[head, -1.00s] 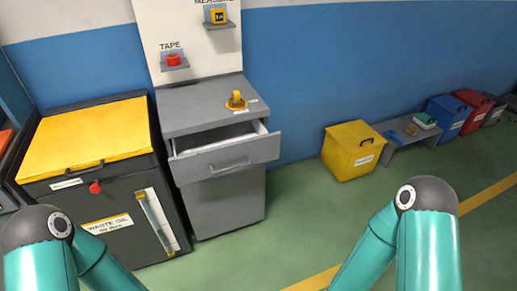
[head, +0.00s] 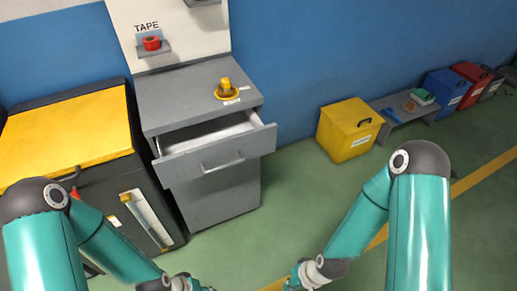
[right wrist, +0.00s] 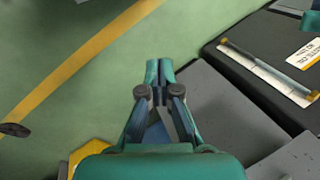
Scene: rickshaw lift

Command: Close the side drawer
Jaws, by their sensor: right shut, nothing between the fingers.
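The grey cabinet (head: 222,205) stands left of centre in the head view. Its drawer (head: 215,165) is pulled part way out, and the inside shows above the front panel with its bar handle (head: 222,166). My right gripper (right wrist: 159,68) is shut and empty in the right wrist view, with grey cabinet surfaces beside it on the right. In the head view, my right wrist is low and right of the drawer, apart from it. My left gripper (head: 192,285) is mostly cut off at the bottom edge, below the cabinet, so its jaws cannot be read.
A dark bin with a yellow lid (head: 65,130) stands close left of the cabinet. A yellow box (head: 349,132) and a low grey bench (head: 405,122) stand along the wall at right. A yellow beacon-like piece (head: 226,91) sits on the cabinet top. Green floor before the cabinet is clear.

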